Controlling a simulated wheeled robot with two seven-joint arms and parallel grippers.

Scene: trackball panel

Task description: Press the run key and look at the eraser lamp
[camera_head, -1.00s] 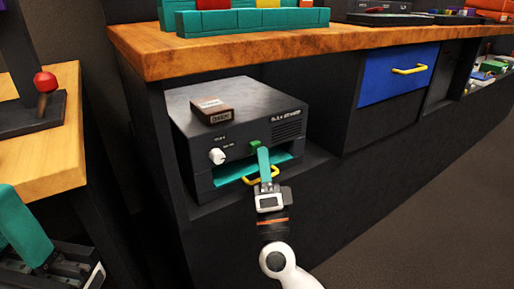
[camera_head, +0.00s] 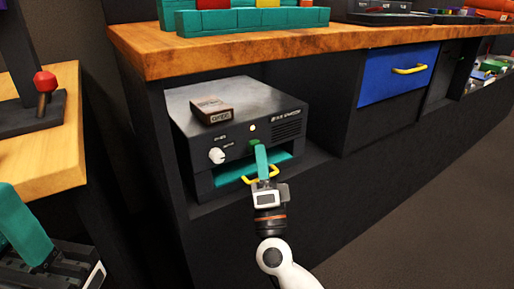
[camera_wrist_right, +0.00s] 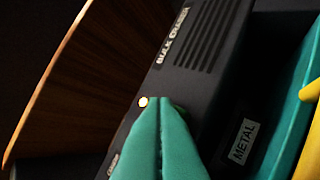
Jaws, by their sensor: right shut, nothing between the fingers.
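The bulk eraser (camera_head: 240,110) is a dark grey box in the open bay under the bench. Its small round lamp (camera_head: 253,128) glows pale yellow; it also glows in the right wrist view (camera_wrist_right: 143,102). The green run key (camera_head: 253,145) sits just below the lamp, partly covered by my fingertips. My right gripper (camera_head: 260,148) is shut and empty, its teal tips at the key; whether they press it is hard to tell. My left gripper (camera_head: 24,230) is partly in view at lower left, away from the eraser.
A white knob (camera_head: 216,156) is left of the key. A teal drawer with a yellow handle (camera_head: 248,180) lies below; its plate reads METAL (camera_wrist_right: 243,142). A brown box (camera_head: 211,110) rests on top. The wooden bench top (camera_head: 270,52) overhangs the bay.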

